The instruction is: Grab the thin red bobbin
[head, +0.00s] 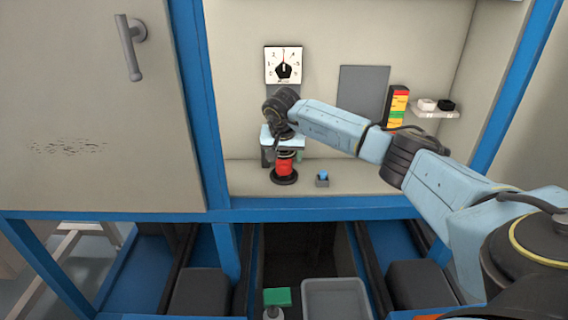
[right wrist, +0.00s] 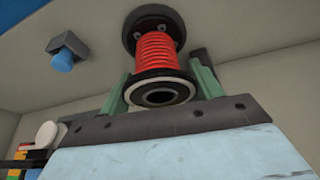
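The red bobbin (head: 285,167) stands upright on a round black base (head: 284,178) on the shelf of the machine bay. In the right wrist view its ribbed red body (right wrist: 157,54) shows, with a dark near flange that has a pale ring and a hole. My right gripper (head: 284,153) is over the bobbin's top in the head view. In the right wrist view its two green fingers (right wrist: 161,85) stand apart, one on each side of the bobbin by the near flange. Contact is not clear. My left gripper is out of view.
A small grey holder with a blue piece (head: 322,179) stands right of the bobbin. A dial (head: 284,65) and a grey panel (head: 363,92) are on the back wall. A coloured stack (head: 397,105) stands at right. A grey bin (head: 336,299) is below the shelf.

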